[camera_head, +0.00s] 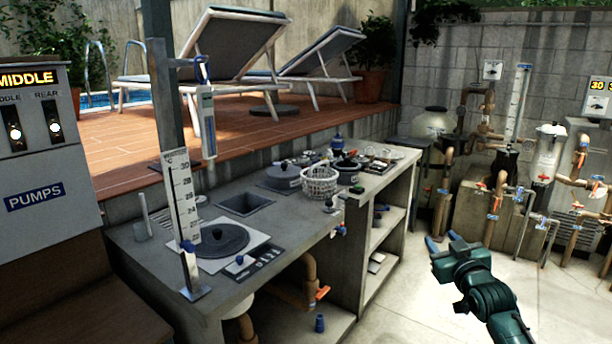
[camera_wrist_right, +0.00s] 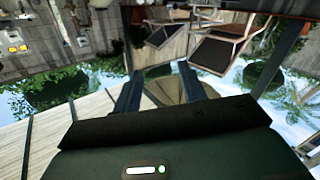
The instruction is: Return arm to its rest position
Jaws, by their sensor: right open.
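My right gripper (camera_head: 442,243) is low at the right in the head view, over the pale floor and to the right of the counter's shelves. Its two blue fingers stand apart with nothing between them. The right wrist view shows the same gripper (camera_wrist_right: 160,92) open, with the pool deck and sky behind it, upside down. It appears apart from everything around it. My left gripper is in neither view.
A concrete counter (camera_head: 130,250) runs through the middle, carrying a white basket (camera_head: 319,182) and a tall scale (camera_head: 182,197). Pipes with valves (camera_head: 495,205) stand at the right. Pale floor (camera_head: 400,310) is clear near my right arm. A pump panel (camera_head: 35,150) is at the left.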

